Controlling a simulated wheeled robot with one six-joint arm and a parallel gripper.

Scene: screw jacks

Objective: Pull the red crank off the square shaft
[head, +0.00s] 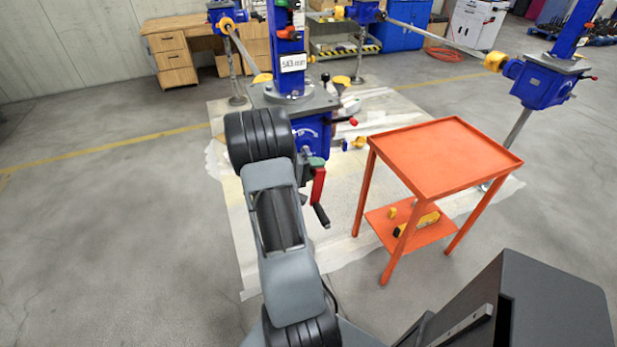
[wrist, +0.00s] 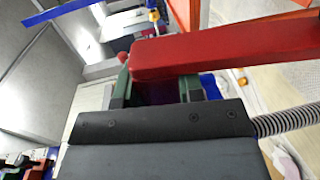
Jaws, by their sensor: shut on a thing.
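The red crank (head: 318,186) hangs down at the front of the middle blue screw jack (head: 312,130), its black handle at the lower end. In the wrist view the crank's red arm (wrist: 225,48) runs off to the right, just beyond my fingers. My gripper (wrist: 158,90) has its green finger pads on either side of the crank's hub end and is shut on it. In the head view my gripper (head: 314,162) shows only as a bit of green behind my arm. The square shaft is hidden, so I cannot tell whether the hub is still on it.
An orange table (head: 445,155) with an empty top stands close on the right, with yellow items on its lower shelf. Another blue jack (head: 541,83) stands at the far right. A wooden desk (head: 180,45) is at the back left. The floor at left is clear.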

